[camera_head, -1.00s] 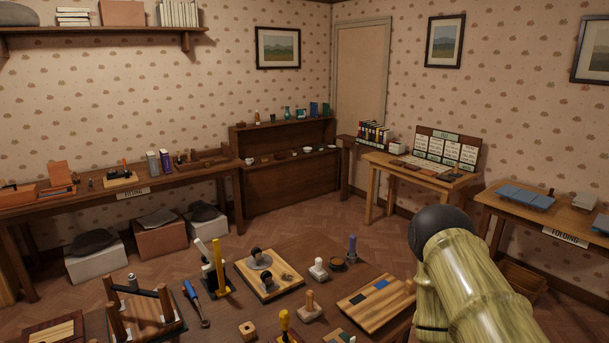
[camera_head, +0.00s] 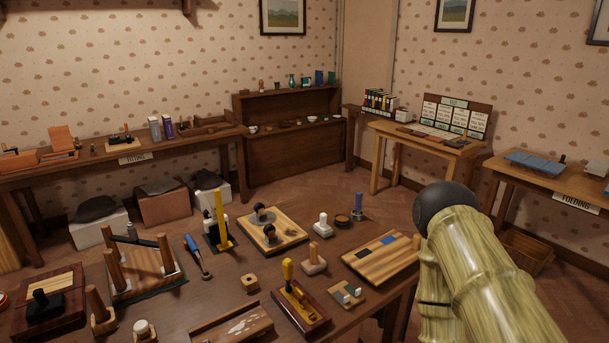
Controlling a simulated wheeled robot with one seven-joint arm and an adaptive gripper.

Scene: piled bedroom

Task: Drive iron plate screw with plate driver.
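A blue-handled driver-like tool (camera_head: 198,255) lies on the dark work table, left of a light wooden board (camera_head: 291,232) that bears two grey round plates with black knobs. A yellow-handled tool (camera_head: 288,270) stands upright on a red-brown base near the table's front. A small blue-topped upright piece (camera_head: 358,206) stands at the back right of the table. I cannot tell which of these is the plate driver, and the iron plate screw is too small to make out. My arm shows at the right; my gripper is out of view.
The work table (camera_head: 240,310) is crowded: a wooden frame with posts (camera_head: 145,268), a yellow post (camera_head: 220,220), a striped board (camera_head: 380,258) and several blocks. Side tables and a shelf unit (camera_head: 290,155) line the walls. Open floor lies behind the work table.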

